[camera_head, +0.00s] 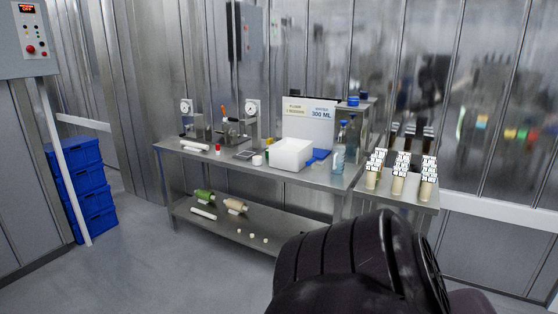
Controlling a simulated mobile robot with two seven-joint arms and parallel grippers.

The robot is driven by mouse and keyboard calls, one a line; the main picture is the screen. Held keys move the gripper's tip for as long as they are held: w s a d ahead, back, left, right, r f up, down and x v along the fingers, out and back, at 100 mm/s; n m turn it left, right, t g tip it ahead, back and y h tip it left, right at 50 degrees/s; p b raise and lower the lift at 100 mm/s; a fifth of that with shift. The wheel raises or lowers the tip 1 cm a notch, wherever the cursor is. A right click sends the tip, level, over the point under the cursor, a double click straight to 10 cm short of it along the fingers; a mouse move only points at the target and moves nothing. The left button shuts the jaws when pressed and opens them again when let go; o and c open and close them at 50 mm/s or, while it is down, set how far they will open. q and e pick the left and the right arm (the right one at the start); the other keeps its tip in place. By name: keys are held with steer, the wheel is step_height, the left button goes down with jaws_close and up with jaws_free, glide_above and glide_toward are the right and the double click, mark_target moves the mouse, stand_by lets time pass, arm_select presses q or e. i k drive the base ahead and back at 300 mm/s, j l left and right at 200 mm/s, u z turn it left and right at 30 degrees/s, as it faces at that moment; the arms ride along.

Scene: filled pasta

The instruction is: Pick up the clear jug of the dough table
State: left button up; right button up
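A steel table (185,155) stands ahead with a lower shelf. I cannot tell for sure which of these is the clear jug; no handle can be made out at this size. Neither of my grippers is in view. A dark part of my own arm fills the bottom right, well in front of the table and apart from the vessels.
A white bin (290,154), scales and a sign (308,110) reading 300 ML are on the table. Blue crates (85,180) are stacked at left. The floor (170,260) ahead is clear.

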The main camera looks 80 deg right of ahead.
mark_target(338, 152)
steer(key=z, duration=3.05)
steer(key=i+z, duration=0.15)
steer(key=z, duration=0.5)
steer(key=i+j+z, duration=0.45)
steer(key=j+z, duration=0.2)
steer(key=i+j+z, duration=0.1)
steer(key=j, duration=0.2)
steer(key=i+j, duration=0.15)
steer(key=j, duration=0.15)
steer(key=i+j+z, duration=0.15)
steer(key=j, duration=0.15)
steer(key=i+j, duration=0.1)
steer(key=j, duration=0.25)
steer(key=i+j, duration=0.15)
steer(key=j, duration=0.2)
steer(key=i+j, duration=0.1)
steer(key=j, duration=0.25)
steer(key=i+j, duration=0.15)
steer(key=j, duration=0.2)
steer(key=i+j+z, duration=0.1)
steer(key=j, duration=0.2)
